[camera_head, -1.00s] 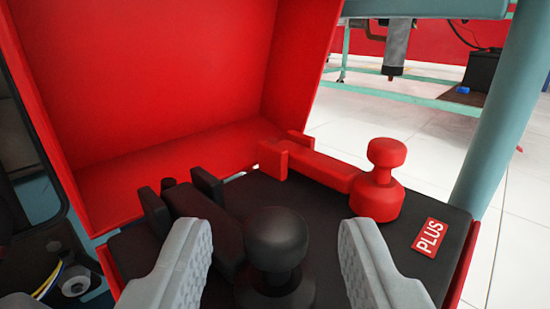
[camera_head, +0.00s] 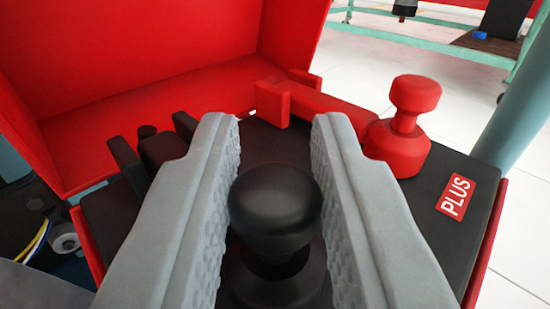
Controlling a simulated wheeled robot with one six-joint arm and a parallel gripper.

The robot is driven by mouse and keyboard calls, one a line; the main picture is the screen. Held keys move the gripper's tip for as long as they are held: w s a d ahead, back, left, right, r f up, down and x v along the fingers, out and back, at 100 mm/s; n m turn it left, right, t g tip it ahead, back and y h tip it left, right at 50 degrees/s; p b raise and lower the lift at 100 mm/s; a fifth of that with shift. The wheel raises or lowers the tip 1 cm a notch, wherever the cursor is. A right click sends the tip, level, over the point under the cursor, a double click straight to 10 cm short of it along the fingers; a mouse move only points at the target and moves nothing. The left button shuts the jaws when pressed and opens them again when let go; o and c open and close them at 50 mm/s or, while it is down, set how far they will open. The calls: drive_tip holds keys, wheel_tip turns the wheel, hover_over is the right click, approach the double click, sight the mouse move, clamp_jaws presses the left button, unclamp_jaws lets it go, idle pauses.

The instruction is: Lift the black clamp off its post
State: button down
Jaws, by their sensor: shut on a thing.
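The black clamp (camera_head: 275,210) has a round knob and sits upright at the bottom middle of the head camera view, on top of the black battery (camera_head: 470,215). My gripper (camera_head: 276,122) has its two grey ribbed fingers on either side of the knob, shut on it. The fingers reach past the knob. The post under the clamp is hidden, and the clamp's arm is mostly hidden behind the left finger.
A red clamp (camera_head: 398,140) stands on the battery at the right, beside a PLUS label (camera_head: 456,196). A red box wall (camera_head: 150,60) rises behind on the left. A blue-grey pole (camera_head: 520,115) stands at the far right. Wires (camera_head: 38,240) show at the lower left.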

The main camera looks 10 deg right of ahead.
drive_tip(key=shift+r, duration=0.15)
drive_tip(key=shift+w+a+r+n+g, duration=0.25)
drive_tip(key=shift+w+r+n+g, duration=0.05)
drive_tip(key=shift+r+n+g, duration=0.35)
drive_tip(key=shift+w+a+r+n+g, duration=0.2)
drive_tip(key=shift+w+r+n+g, duration=0.15)
drive_tip(key=shift+r+g, duration=0.1)
drive_tip(key=shift+w+a+r+n+g, duration=0.2)
drive_tip(key=shift+r+n+g, duration=0.1)
drive_tip(key=shift+r+g, duration=0.1)
drive_tip(key=shift+w+a+r, duration=0.25)
drive_tip(key=shift+w+r, duration=0.15)
